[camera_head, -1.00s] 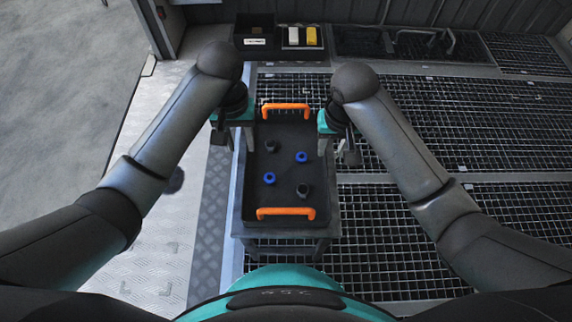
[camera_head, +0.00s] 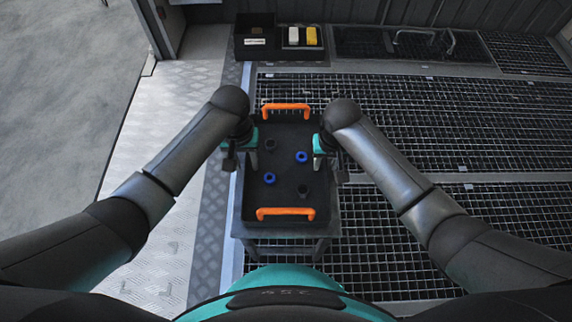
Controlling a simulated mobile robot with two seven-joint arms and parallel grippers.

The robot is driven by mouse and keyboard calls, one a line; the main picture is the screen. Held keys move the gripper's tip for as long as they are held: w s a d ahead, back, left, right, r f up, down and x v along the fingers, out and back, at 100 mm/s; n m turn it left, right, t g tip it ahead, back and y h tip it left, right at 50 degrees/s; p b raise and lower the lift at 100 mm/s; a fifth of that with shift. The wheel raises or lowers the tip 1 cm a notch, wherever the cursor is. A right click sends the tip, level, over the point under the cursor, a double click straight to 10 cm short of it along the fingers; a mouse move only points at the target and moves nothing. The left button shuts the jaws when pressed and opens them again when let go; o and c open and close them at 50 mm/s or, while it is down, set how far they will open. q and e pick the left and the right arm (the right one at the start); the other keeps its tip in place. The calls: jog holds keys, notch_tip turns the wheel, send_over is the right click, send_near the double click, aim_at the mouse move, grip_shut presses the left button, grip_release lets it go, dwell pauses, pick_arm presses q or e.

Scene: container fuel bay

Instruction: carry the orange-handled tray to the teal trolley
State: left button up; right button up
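The black tray (camera_head: 284,200) with orange handles lies on a small grey table (camera_head: 250,232) in front of me. One orange handle (camera_head: 286,107) is at its far end and the other (camera_head: 286,212) at its near end. Inside are two blue rings and two dark round pieces. My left gripper (camera_head: 250,160) is at the tray's left side and my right gripper (camera_head: 318,161) at its right side. Their fingertips are partly hidden by the wrists, and whether they touch the tray walls is unclear. No teal trolley is clearly visible.
A black bin (camera_head: 255,40) and a holder with a white and a yellow item (camera_head: 302,40) stand at the back. Metal grating (camera_head: 450,130) covers the floor to the right. Bare concrete (camera_head: 60,90) lies open at the left, beyond a tread-plate strip.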

pick_arm(q)
grip_shut()
pick_arm(e)
grip_shut()
dwell(0.9)
